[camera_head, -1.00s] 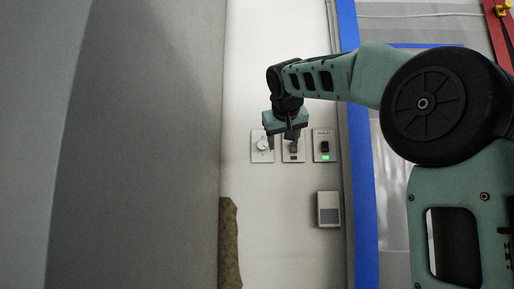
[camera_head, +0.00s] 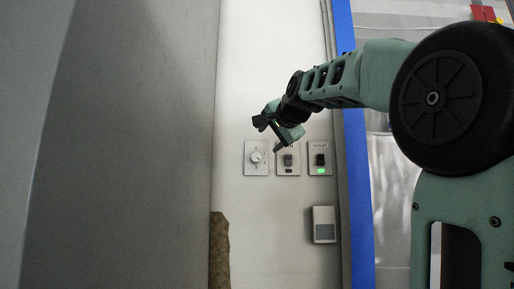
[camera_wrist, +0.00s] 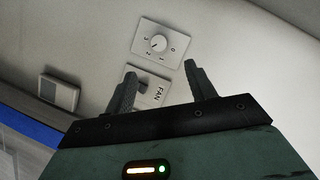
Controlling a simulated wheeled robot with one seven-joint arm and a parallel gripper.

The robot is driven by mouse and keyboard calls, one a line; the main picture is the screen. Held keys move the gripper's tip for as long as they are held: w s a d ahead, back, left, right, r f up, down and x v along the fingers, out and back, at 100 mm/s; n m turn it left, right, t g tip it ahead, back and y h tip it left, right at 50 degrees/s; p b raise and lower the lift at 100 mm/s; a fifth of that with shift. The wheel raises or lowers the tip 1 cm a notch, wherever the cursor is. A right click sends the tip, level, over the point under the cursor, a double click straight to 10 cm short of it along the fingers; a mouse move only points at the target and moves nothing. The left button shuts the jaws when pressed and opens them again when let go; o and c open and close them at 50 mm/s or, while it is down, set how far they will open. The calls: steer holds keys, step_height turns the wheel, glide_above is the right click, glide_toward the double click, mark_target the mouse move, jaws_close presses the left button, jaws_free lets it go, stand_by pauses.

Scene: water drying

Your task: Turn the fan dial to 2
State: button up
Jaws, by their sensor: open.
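The fan dial (camera_head: 256,157) is a round white knob on a square white wall plate, the leftmost of a row of plates in the head view. In the wrist view the dial (camera_wrist: 158,44) has marks around it and sits beyond the fingertips, near the top. My gripper (camera_head: 267,134) is open and empty, above and slightly right of the dial plate in the head view, apart from it. In the wrist view my gripper (camera_wrist: 161,82) has its two fingers spread, with a plate labelled FAN (camera_wrist: 158,93) between and behind them.
In the head view a switch plate (camera_head: 288,158) is right of the dial, then an outlet plate (camera_head: 320,159) with a green light. A small grey-white box (camera_head: 323,225) is lower on the wall. A brown ragged patch (camera_head: 219,250) is at lower left. Blue tape (camera_head: 357,180) runs down the right.

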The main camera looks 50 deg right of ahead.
mark_target(256, 156)
steer(key=p+x, duration=0.3)
steer(key=x, duration=0.1)
steer(key=p+x, duration=0.3)
steer(key=x, duration=0.2)
steer(key=p+x, duration=0.3)
steer(key=x, duration=0.1)
steer(key=shift+d+f, duration=0.15)
steer(key=shift+f, duration=0.15)
steer(key=c, duration=1)
steer(key=shift+r+p, duration=0.15)
steer(key=shift+p, duration=0.15)
